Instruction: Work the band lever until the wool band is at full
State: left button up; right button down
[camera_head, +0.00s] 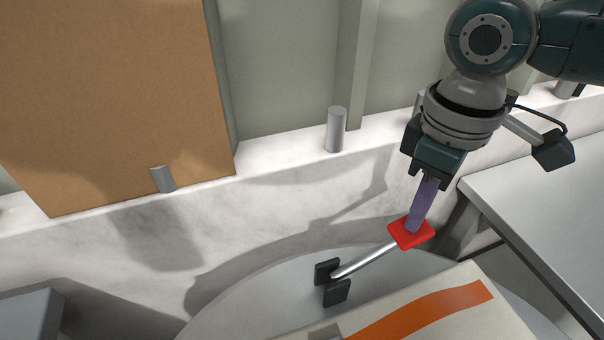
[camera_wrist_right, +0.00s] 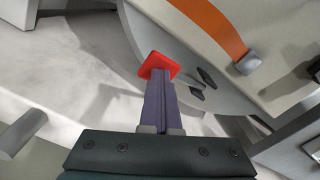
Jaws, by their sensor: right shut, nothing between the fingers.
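The band lever is a silver rod (camera_head: 365,260) with a flat red handle (camera_head: 410,236) at its upper right end. Its lower left end sits between two dark blocks (camera_head: 327,270). My right gripper (camera_head: 414,226) is shut and empty, its purple fingers pointing down at the red handle. The tips meet or overlap the handle in both views; I cannot tell if they touch it. In the right wrist view the red handle (camera_wrist_right: 158,65) shows just beyond the fingers (camera_wrist_right: 160,75). An orange curved band (camera_head: 420,308) runs across a beige panel. My left gripper is out of view.
The beige panel (camera_head: 485,325) stands at the front, with a grey block (camera_wrist_right: 248,62) at one end of the orange band. A grey table (camera_head: 545,195) is at right. A brown board (camera_head: 100,100) and grey posts (camera_head: 336,130) are behind.

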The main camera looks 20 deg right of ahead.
jog(key=shift+d+f, duration=0.1)
dwell(0.4)
notch_tip(320, 180, down, 2)
jog(key=shift+f+b, duration=0.1)
jog(key=shift+b, duration=0.7)
jog(key=shift+f, duration=0.25)
jog(key=shift+r+p, duration=0.1)
jog(key=shift+p, duration=0.2)
notch_tip(320, 180, up, 3)
jog(key=p, duration=0.3)
